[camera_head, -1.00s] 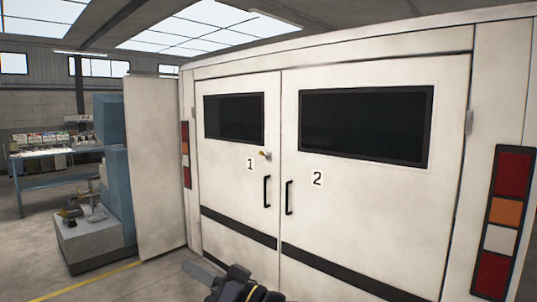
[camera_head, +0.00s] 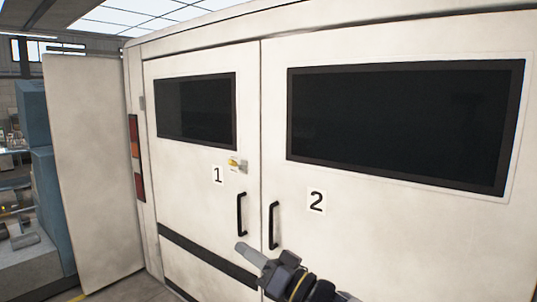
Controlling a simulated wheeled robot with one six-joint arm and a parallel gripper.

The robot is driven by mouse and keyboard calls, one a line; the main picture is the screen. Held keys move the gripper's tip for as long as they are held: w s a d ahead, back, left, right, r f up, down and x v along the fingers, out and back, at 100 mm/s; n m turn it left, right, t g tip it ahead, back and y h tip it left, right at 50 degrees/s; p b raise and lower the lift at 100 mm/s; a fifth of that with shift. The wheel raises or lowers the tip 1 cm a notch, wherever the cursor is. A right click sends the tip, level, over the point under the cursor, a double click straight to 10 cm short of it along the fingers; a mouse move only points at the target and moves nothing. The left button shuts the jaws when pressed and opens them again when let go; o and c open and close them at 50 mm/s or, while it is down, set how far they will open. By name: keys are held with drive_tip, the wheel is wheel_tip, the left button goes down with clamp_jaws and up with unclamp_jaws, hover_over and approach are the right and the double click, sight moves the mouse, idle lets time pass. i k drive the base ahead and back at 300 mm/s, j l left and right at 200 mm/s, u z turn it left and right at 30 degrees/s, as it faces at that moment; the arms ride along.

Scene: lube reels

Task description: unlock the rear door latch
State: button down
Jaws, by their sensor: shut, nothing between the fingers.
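The rear of a white van body has two closed doors. Door 1 (camera_head: 190,215) is on the left and door 2 (camera_head: 400,230) on the right. A small latch with a yellow part (camera_head: 236,164) sits on door 1, just right of the number 1 label and below the window. Each door has a black vertical handle near the centre seam: door 1's handle (camera_head: 241,214) and door 2's handle (camera_head: 273,225). My gripper (camera_head: 239,247) is shut and empty, in front of the doors, below the handles and well below the latch. Its gap to the doors is hard to judge.
An open white side panel (camera_head: 95,170) stands out at the left of the van. A blue cabinet (camera_head: 47,190) and grey bench (camera_head: 25,260) are farther left. Red and orange tail lights (camera_head: 136,158) flank door 1. The space before the latch looks clear.

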sight(230, 162)
drive_tip(key=i+j+z, duration=0.15)
drive_tip(key=i, duration=0.25)
drive_tip(key=i+z, duration=0.1)
drive_tip(key=i, duration=0.35)
drive_tip(key=i+j+z, duration=0.15)
drive_tip(key=i, duration=0.25)
drive_tip(key=i+j+z, duration=0.1)
drive_tip(key=i+j, duration=0.15)
drive_tip(key=i, duration=0.15)
drive_tip(key=i+j, duration=0.15)
drive_tip(key=j, duration=0.15)
drive_tip(key=i+j, duration=0.15)
drive_tip(key=j, duration=0.2)
